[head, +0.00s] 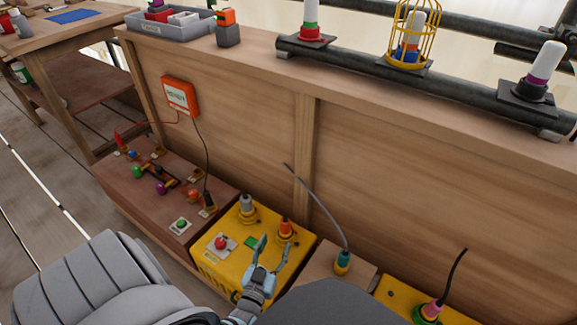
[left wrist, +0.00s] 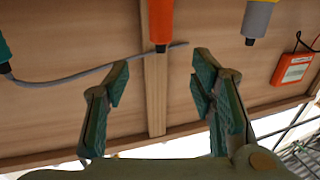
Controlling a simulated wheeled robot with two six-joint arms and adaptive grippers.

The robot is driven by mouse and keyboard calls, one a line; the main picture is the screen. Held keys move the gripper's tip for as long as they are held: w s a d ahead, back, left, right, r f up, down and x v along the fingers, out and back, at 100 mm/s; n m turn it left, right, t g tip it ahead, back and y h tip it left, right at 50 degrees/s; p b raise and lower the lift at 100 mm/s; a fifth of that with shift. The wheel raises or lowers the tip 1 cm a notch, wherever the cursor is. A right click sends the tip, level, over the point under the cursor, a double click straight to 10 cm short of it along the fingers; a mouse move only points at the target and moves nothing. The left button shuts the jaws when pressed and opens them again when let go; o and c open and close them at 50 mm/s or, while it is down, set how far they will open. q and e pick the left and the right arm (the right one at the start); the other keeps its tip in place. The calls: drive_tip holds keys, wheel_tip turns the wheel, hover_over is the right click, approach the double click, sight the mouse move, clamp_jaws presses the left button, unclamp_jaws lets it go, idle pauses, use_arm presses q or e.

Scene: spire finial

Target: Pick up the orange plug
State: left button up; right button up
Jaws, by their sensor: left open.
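The orange plug (head: 286,228) stands upright in a ring on top of the yellow box (head: 222,265). In the left wrist view the orange plug (left wrist: 159,18) shows at the top centre, its dark tip pointing down in the picture. My left gripper (head: 274,245) is just in front of it in the head view, open and empty. In the left wrist view the two fingers of my left gripper (left wrist: 160,75) are well apart, and the plug lies in line with the gap, beyond the fingertips. My right gripper is not in view.
A grey plug (head: 247,205) stands left of the orange plug, with a red button (head: 221,242) in front. A teal plug (head: 342,262) with a grey cable stands right. A wooden panel (head: 230,130) rises close behind the boxes.

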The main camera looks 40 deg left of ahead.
sight(284, 224)
use_arm(q)
drive_tip(key=b+x, duration=0.1)
drive_tip(key=x, duration=0.5)
drive_tip(key=shift+w+d+f+b, duration=0.15)
drive_tip(key=shift+w+f+b, duration=0.05)
drive_tip(key=shift+b, duration=0.15)
drive_tip(key=b+x, duration=0.2)
drive_tip(key=x, duration=0.2)
drive_tip(key=shift+w+a, duration=0.1)
drive_tip(key=shift+a, duration=0.2)
clamp_jaws()
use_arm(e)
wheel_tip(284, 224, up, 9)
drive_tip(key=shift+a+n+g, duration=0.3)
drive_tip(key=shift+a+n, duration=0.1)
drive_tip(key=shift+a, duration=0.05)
